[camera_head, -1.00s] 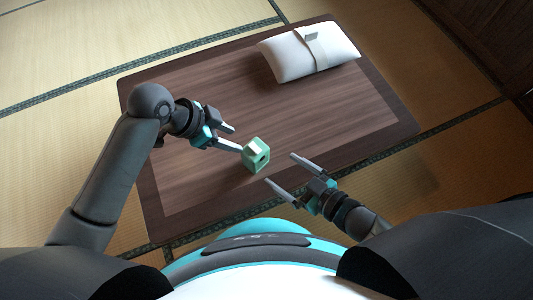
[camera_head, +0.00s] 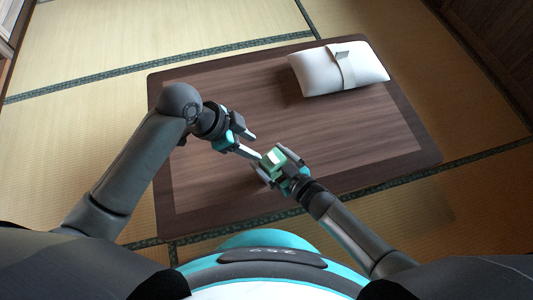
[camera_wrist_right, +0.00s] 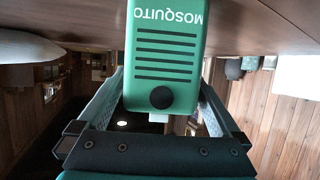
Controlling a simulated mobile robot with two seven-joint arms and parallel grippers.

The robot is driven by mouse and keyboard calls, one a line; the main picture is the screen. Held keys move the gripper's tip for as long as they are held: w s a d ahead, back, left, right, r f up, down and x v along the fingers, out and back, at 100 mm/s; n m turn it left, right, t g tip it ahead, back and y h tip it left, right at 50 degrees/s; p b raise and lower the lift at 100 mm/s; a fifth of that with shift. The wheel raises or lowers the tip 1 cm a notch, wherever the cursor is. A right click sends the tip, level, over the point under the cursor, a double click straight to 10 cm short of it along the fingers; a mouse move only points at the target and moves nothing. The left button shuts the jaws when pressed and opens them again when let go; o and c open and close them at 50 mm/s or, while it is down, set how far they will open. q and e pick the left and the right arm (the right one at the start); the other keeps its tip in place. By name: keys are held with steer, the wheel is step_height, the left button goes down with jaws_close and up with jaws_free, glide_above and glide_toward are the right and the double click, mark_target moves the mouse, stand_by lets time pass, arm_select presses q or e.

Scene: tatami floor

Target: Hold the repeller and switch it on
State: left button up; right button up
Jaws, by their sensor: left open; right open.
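The repeller is a small green box (camera_head: 272,159) above or on the near part of the low table. In the right wrist view its face (camera_wrist_right: 165,55) shows upside down, with the word MOSQUITO, dark slots and a round dark button (camera_wrist_right: 161,97). My right gripper (camera_head: 275,164) is open, with one finger on each side of the repeller. In the wrist view gaps show beside the fingers. My left gripper (camera_head: 256,145) is open and empty, its lower fingertip close to the repeller's left side. I cannot tell whether that tip touches it.
The dark wooden table (camera_head: 230,93) is otherwise clear in the middle. A white pillow-like bundle with a band (camera_head: 312,77) lies at its far right. Tatami floor (camera_head: 215,25) surrounds the table.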

steer(key=shift+x, duration=0.9)
steer(key=c, duration=1.3)
arm_select(q)
steer(key=shift+s, duration=0.1)
steer(key=shift+c, duration=1.4)
steer(key=shift+s+n+t, duration=0.4)
steer(key=shift+s+t, duration=0.1)
steer(key=shift+s, duration=0.05)
steer(key=c, duration=0.3)
steer(key=s+r+n+t, duration=0.1)
steer(key=s+a+r+n+t, duration=0.1)
steer(key=s+r+t, duration=0.1)
steer(key=shift+n, duration=0.3)
jaws_close()
steer(key=shift+s+a+r+t, duration=0.1)
steer(key=shift+s+r+t, duration=0.05)
steer(key=shift+r+t, duration=0.45)
